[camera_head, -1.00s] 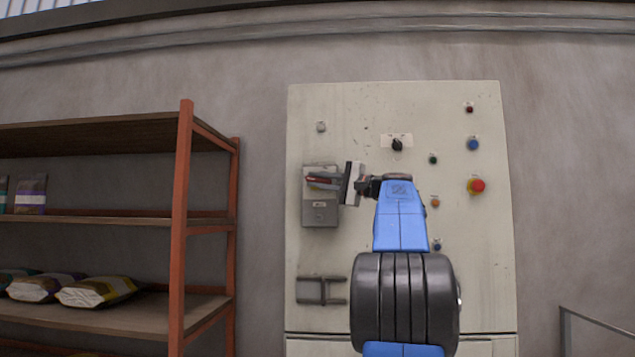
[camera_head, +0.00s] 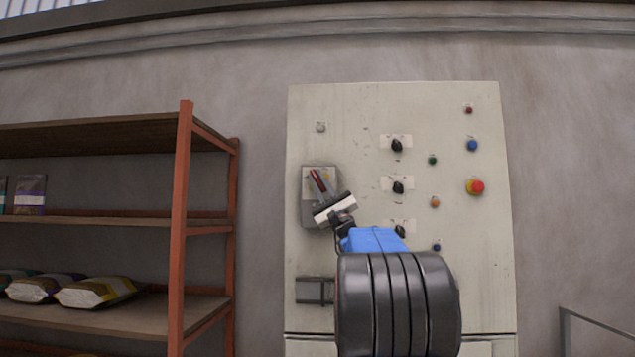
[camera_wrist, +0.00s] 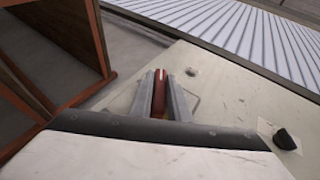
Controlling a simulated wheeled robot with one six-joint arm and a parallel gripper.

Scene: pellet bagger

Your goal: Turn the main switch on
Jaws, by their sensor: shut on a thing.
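The main switch is a grey box (camera_head: 307,212) on the left of the pale panel, with a red handle (camera_head: 318,180). The handle leans, its top end toward the upper left. My gripper (camera_head: 321,187) reaches it from the lower right and is shut on the handle. In the wrist view the red handle (camera_wrist: 159,92) stands between the two grey fingers of my gripper (camera_wrist: 160,85). My gripper hides much of the box's lower right part.
Black rotary knobs (camera_head: 397,145), coloured buttons and a red emergency button (camera_head: 477,187) sit to the right on the panel (camera_head: 440,110). A grey bracket (camera_head: 313,290) is below the switch. An orange-framed shelf (camera_head: 185,220) with bags stands at the left.

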